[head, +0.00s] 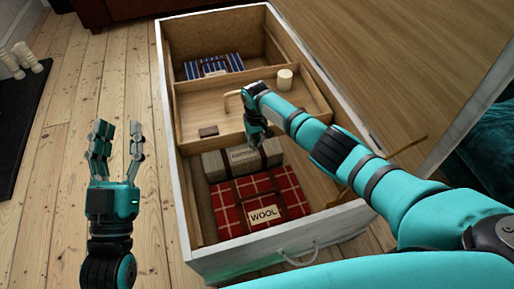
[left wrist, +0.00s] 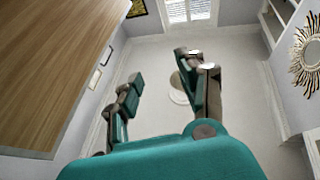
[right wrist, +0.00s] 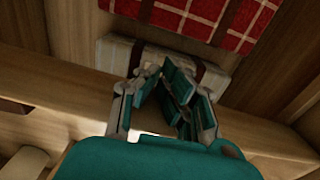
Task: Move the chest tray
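The chest (head: 171,137) is an open, pale-rimmed wooden box on the floor. Its light wooden tray (head: 200,108) spans the middle, with a partition along its near side. My right gripper (head: 258,135) reaches down at that near wall, above the cotton bundle. In the right wrist view its fingertips (right wrist: 160,72) are drawn together with nothing seen between them; the tray wall (right wrist: 60,84) runs behind the fingers. Whether they touch it is unclear. My left gripper (head: 116,145) is open and empty, pointing up left of the chest; its fingers also show apart in the left wrist view (left wrist: 160,80).
A grey cotton bundle (head: 215,163) and a red plaid wool bundle (head: 234,212) lie in the near compartment. Blue striped cloth (head: 222,64) lies at the far end. Floorboards at left are clear.

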